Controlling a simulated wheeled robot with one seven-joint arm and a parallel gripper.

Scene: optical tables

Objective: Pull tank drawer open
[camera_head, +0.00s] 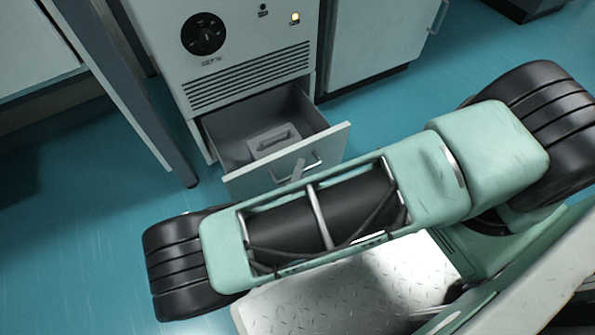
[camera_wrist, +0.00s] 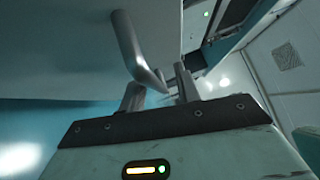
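The tank drawer (camera_head: 222,136) is slid out of the lower part of a pale cabinet (camera_head: 252,38), standing open. A grey block with its own handle, likely the tank (camera_head: 273,141), sits inside it. The drawer front has a metal bar handle (camera_head: 298,172), partly hidden behind my arm. In the wrist view the handle (camera_wrist: 136,50) comes down to the fingers of my gripper (camera_wrist: 158,84). The fingers stand apart, with the bent end of the bar between or just beyond them. I cannot tell whether they touch it. My arm hides most of the gripper in the head view.
The cabinet front carries a black dial (camera_head: 204,34), a vent grille and a lit yellow lamp (camera_head: 295,18). A table leg (camera_head: 165,140) stands left of the drawer. Another cabinet (camera_head: 375,40) stands to the right. Blue floor (camera_head: 85,220) is clear at the left.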

